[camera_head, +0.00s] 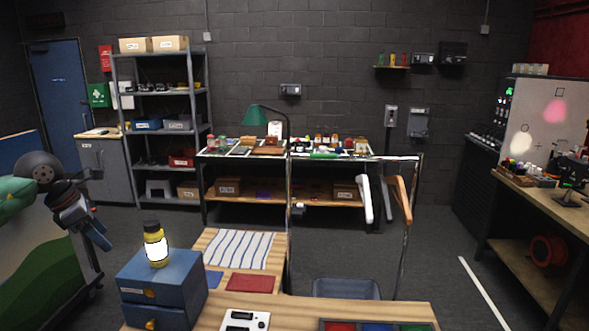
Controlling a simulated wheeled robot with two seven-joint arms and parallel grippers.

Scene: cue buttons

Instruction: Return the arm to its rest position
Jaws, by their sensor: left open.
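My left gripper (97,237) is at the left of the head view, at the end of my arm that comes in from the left edge. It is open, points down, and I see nothing between its fingers. It is apart from the blue drawer box (178,272) and the yellow lantern (155,245) standing on that box. A white device with buttons (236,322) lies at the front of the wooden table (290,309), cut off by the bottom edge. My right gripper is not in view.
A tray with red, blue and green sections (378,326) is on the table's front right. A grey bin (346,289) stands beyond the table. Open floor lies farther back.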

